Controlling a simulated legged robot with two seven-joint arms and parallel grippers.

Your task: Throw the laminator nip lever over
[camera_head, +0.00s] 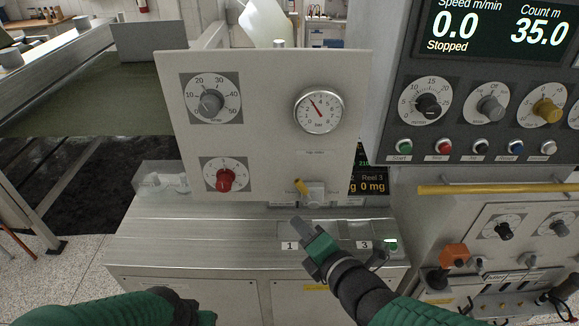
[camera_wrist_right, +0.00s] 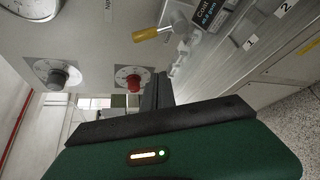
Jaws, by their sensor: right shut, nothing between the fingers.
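The nip lever is a small lever with a yellow handle (camera_head: 300,186) on a pale grey mount at the lower part of the upright panel (camera_head: 265,115). Its handle tilts up and to the left in the head view. The handle also shows in the right wrist view (camera_wrist_right: 148,35), above the fingers. My right gripper (camera_head: 296,224) is shut and empty, below the lever in the head view and apart from it. Its dark fingers show in the right wrist view (camera_wrist_right: 158,90). My left arm shows at the bottom left, but its gripper is not seen.
The panel carries a red knob (camera_head: 225,180), a grey knob (camera_head: 210,103) and a pressure gauge (camera_head: 319,111). A metal ledge (camera_head: 190,235) with numbered plates lies below. A control console with buttons (camera_head: 445,147) and a yellow bar (camera_head: 500,189) stands at right.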

